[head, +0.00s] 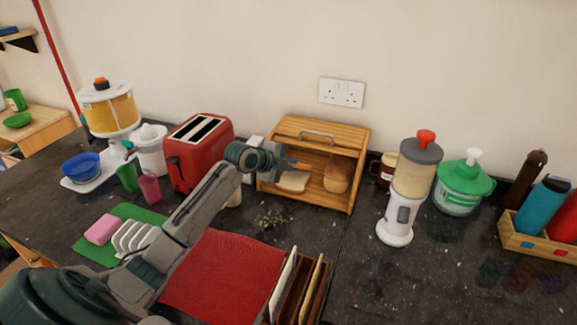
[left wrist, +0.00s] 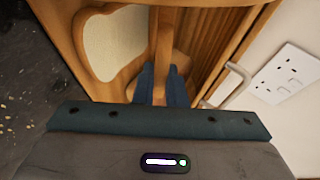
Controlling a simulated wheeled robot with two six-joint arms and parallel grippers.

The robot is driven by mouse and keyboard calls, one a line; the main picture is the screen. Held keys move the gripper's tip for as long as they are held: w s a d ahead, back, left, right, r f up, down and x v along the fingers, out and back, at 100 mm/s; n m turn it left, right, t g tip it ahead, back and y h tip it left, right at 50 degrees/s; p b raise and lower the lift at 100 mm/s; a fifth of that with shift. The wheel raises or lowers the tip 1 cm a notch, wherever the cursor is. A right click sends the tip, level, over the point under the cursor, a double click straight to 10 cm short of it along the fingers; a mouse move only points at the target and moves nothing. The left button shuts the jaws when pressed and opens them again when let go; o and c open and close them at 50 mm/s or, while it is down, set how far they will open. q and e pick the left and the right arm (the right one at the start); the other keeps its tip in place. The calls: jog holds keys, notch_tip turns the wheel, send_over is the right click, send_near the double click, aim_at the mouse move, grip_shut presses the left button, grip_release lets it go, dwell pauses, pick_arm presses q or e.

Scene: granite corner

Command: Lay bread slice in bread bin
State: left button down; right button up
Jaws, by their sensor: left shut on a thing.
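The bread slice (head: 293,181) is pale with a brown crust and is just below my left gripper's fingertips, inside the wooden bread bin (head: 318,125). In the left wrist view the slice (left wrist: 115,45) shows its pale face beside the fingers. My left gripper (head: 290,163) reaches into the bin's open front from the left and is shut on the slice; the exact grip point is hard to see. In the left wrist view its fingers (left wrist: 165,85) are close together amid the bin's wood. A loaf (head: 337,175) sits in the bin's right part. My right gripper is not in view.
A red toaster (head: 199,150) stands left of the bin, close to my left arm. A dark jar (head: 383,172) and a blender (head: 405,190) stand to its right. A red mat (head: 225,275) and a brown rack (head: 297,290) lie in front. Crumbs (head: 272,219) lie before the bin.

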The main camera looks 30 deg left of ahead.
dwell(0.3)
pick_arm(q)
jog(key=c, duration=1.4)
grip_release()
jog(key=shift+r, duration=0.1)
jog(key=shift+s+d+r+p, duration=0.1)
jog(key=shift+s+r+p, duration=0.4)
jog(key=shift+p, duration=0.1)
jog(key=shift+s+d+r+p, duration=0.2)
jog(key=shift+s+r+p, duration=0.35)
jog(key=shift+s+p, duration=0.25)
jog(key=s+r+p, duration=0.2)
jog(key=s, duration=0.1)
jog(key=s+d+r+p, duration=0.1)
jog(key=shift+s, duration=0.3)
